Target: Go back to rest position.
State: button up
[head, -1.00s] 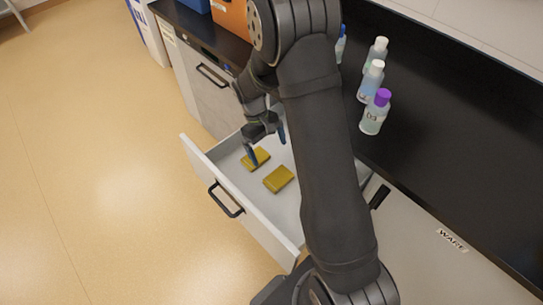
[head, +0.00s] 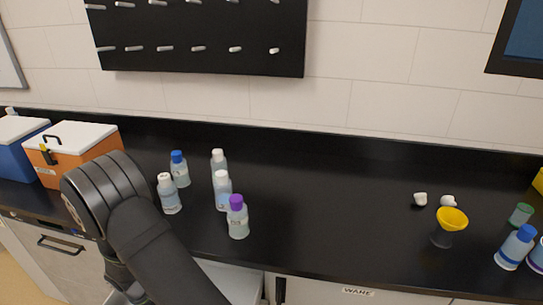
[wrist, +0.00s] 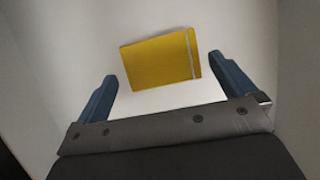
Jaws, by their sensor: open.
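My gripper (wrist: 162,68) shows in the wrist view with its two blue fingers spread wide and nothing between them. A flat yellow block (wrist: 158,62) with a pale strip near one end lies on the white drawer floor (wrist: 150,22), beyond the fingertips. The fingers appear apart from it. In the head view my dark arm reaches down at the lower left, over the open drawer (head: 232,283). My gripper and the drawer's contents are hidden or out of frame there.
Several bottles, one a purple-capped bottle (head: 238,217), stand on the black counter (head: 330,200) near my arm. Blue and orange boxes (head: 75,150) stand at left. A yellow funnel (head: 452,219) and more bottles stand at right. A peg board (head: 200,35) hangs above. The middle counter is clear.

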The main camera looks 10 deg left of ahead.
jog(key=x, duration=0.3)
jog(key=shift+f, duration=0.2)
notch_tip(320, 180, up, 3)
jog(key=shift+f, duration=0.2)
jog(key=shift+r, duration=0.6)
